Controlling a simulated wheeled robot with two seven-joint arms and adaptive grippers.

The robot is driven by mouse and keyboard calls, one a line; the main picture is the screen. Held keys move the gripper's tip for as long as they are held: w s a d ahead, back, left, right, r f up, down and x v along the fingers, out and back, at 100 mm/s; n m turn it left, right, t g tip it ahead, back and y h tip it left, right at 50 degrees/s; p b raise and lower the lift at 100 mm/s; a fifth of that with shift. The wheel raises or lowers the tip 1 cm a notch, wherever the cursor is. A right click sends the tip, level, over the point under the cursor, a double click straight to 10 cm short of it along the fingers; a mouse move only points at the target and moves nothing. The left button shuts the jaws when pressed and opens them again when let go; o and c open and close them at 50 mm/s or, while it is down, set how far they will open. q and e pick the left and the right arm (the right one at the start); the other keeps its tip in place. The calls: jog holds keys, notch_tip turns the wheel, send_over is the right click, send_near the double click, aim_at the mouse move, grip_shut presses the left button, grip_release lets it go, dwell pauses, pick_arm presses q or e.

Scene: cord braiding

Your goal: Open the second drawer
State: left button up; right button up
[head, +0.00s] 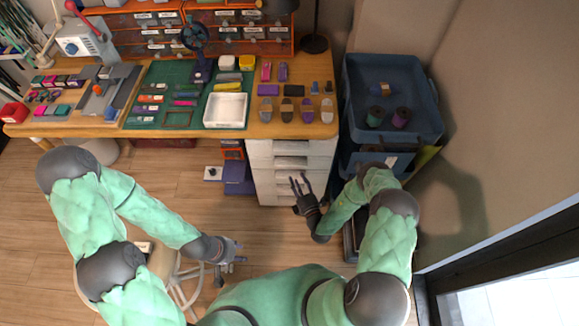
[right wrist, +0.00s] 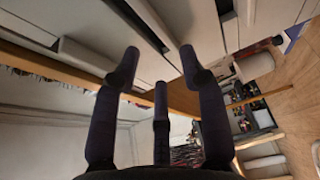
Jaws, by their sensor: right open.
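A white drawer unit (head: 290,163) stands under the right part of the workbench, its stacked drawers facing me. In the head view its drawers look shut, with pale handles across the fronts. My right gripper (head: 302,184) is open and empty, in front of the unit's lower right side. In the right wrist view the spread fingers of my right gripper (right wrist: 160,75) point toward the pale drawer fronts (right wrist: 210,35); I cannot tell whether they touch. My left gripper (head: 240,254) is low over the floor at the left, away from the drawers; its fingers are too small to read.
The wooden workbench (head: 310,129) carries a white tray (head: 225,110), tools and colored blocks. A blue bin (head: 400,75) with spools stands right of the drawers, close to my right arm. Floor in front is mostly clear.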

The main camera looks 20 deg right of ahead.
jog(key=w+a+b, duration=0.1)
jog(key=w+b, duration=0.1)
jog(key=w, duration=0.6)
jog(key=shift+s, duration=0.1)
grip_shut()
